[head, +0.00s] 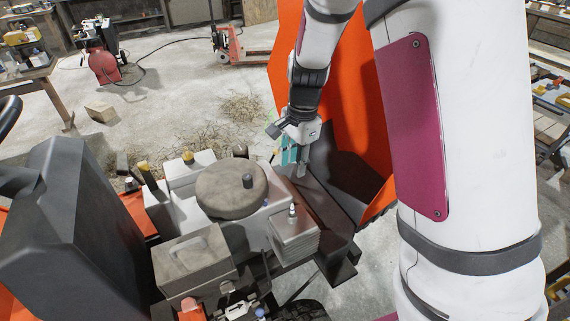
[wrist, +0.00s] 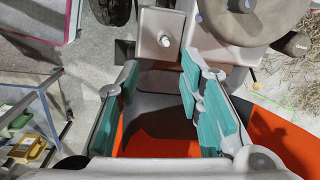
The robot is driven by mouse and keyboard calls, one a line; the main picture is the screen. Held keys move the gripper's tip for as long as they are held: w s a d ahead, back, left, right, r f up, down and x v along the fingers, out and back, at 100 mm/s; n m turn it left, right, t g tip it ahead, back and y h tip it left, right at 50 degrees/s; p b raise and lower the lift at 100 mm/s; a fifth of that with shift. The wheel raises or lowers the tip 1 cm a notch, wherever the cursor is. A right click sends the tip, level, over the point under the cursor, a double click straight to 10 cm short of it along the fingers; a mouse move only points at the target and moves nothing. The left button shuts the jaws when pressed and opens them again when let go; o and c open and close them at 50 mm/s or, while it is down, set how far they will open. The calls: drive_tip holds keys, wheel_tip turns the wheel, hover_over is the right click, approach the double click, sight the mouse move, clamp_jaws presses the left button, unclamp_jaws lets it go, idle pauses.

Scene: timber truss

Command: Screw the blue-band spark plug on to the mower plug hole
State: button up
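The orange mower's engine (head: 255,222) stands in the middle of the head view. A small metal-and-white plug-like piece (head: 292,213) stands upright on the finned cylinder block (head: 295,238); it shows end-on in the wrist view (wrist: 165,41). I cannot make out a blue band on it. The plug hole itself is not visible. My gripper (head: 296,160) is behind the block, above the dark deck beside the orange panel. In the wrist view my gripper (wrist: 160,110) is wide open, with nothing between its teal pads.
A round grey cover (head: 231,188) and a grey box (head: 192,262) sit on the engine beside the block. The orange panel (head: 340,100) rises close behind my gripper. A small blue item (head: 261,313) shows at the bottom edge, unclear. Open floor lies at the upper left.

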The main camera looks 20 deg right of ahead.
drive_tip(key=m+b, duration=0.1)
drive_tip(key=m, duration=0.1)
hover_over(293, 204)
wheel_tip(293, 204, down, 8)
drive_tip(key=shift+g+h, duration=0.3)
drive_tip(key=shift+h, duration=0.1)
wheel_tip(293, 204, down, 14)
drive_tip(key=shift+a+r+b, duration=0.1)
drive_tip(key=shift+b, duration=0.8)
drive_tip(key=c, duration=0.8)
drive_tip(key=shift+w, duration=0.1)
clamp_jaws()
drive_tip(key=m+p, duration=0.1)
drive_tip(key=m, duration=0.5)
drive_tip(key=shift+m, duration=0.3)
drive_tip(key=m+p, duration=0.1)
drive_tip(key=m, duration=0.4)
drive_tip(key=o, duration=0.7)
unclamp_jaws()
